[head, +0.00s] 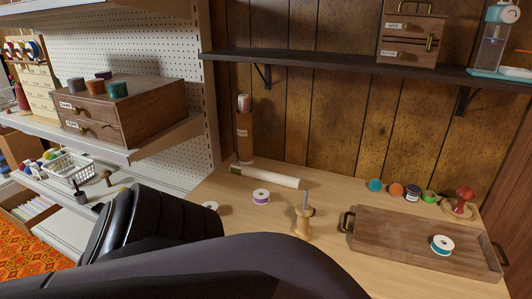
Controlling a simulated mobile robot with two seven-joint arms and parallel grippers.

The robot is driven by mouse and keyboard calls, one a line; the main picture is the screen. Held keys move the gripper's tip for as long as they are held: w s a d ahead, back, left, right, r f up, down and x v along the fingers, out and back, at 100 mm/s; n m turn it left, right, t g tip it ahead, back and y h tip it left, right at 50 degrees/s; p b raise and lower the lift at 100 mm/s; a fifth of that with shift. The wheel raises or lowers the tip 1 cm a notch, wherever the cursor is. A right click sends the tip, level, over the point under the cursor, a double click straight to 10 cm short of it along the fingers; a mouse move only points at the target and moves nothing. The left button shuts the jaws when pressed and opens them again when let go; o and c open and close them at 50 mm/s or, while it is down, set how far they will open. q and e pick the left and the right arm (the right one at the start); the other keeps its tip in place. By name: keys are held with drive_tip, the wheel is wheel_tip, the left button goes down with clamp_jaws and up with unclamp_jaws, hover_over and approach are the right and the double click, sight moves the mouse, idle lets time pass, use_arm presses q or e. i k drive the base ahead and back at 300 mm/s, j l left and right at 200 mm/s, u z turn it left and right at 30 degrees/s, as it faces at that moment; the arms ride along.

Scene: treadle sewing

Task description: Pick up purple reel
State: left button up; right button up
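The purple reel (261,197), white-rimmed with a purple band, stands on the wooden table in the middle of the head view. It is just in front of a pale rolled tube and left of a wooden spool stand (303,224). A black arm of mine fills the lower left and bottom of the view and hides the table's near part. No fingertips of either gripper show, so neither gripper's place relative to the reel can be seen.
A wooden tray (372,215) with a teal reel (442,245) lies at right. Several coloured reels and a red-knobbed item (463,200) stand behind it. A pale rolled tube (268,177) and tall brown holder (244,140) are at the back. A white reel (210,205) is partly hidden.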

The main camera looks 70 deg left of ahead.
sight(261, 196)
drive_tip(key=u, duration=2.25)
